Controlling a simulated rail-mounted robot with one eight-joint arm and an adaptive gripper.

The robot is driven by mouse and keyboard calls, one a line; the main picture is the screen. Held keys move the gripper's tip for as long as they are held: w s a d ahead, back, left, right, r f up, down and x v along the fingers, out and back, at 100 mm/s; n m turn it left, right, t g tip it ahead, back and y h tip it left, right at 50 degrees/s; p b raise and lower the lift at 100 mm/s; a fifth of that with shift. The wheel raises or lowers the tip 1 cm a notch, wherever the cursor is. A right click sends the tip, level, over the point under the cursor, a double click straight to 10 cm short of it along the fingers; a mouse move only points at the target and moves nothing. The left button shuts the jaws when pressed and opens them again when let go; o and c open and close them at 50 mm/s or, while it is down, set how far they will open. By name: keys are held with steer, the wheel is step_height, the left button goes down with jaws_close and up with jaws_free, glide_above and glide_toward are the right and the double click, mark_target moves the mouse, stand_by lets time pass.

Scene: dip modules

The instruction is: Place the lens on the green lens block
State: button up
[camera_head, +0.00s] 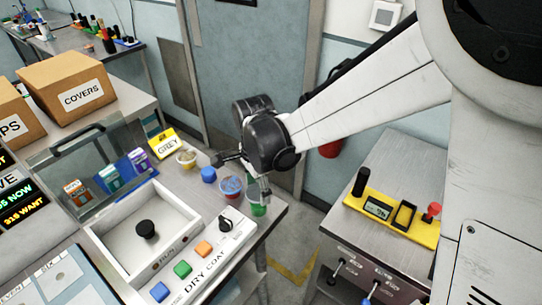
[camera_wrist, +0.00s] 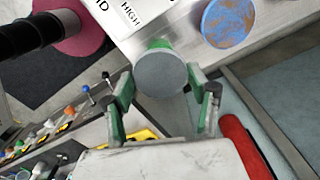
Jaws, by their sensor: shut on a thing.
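The green lens block (camera_head: 258,209) stands at the right front corner of the left bench, partly hidden by my gripper (camera_head: 246,175). In the wrist view a round grey disc, which looks like the lens (camera_wrist: 160,74), sits between my fingertips (camera_wrist: 160,95). Green side wall of the block (camera_wrist: 158,44) shows just beyond the disc's edge. My gripper is shut on the lens at the block. Whether the lens rests fully on the block or is slightly above it, I cannot tell.
A block with a mottled blue-brown top (camera_head: 231,184), a blue block (camera_head: 208,174) and a yellowish cup-like block (camera_head: 186,157) stand in a row to the left. The dry coat panel (camera_head: 205,262) is in front. A gap separates the right bench (camera_head: 385,160).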

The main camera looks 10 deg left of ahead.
mark_target(257, 192)
steer(key=shift+f+b, duration=0.8)
steer(key=shift+f, duration=1.1)
steer(key=shift+f, duration=0.15)
steer(key=o, duration=1)
steer(key=shift+o, duration=0.2)
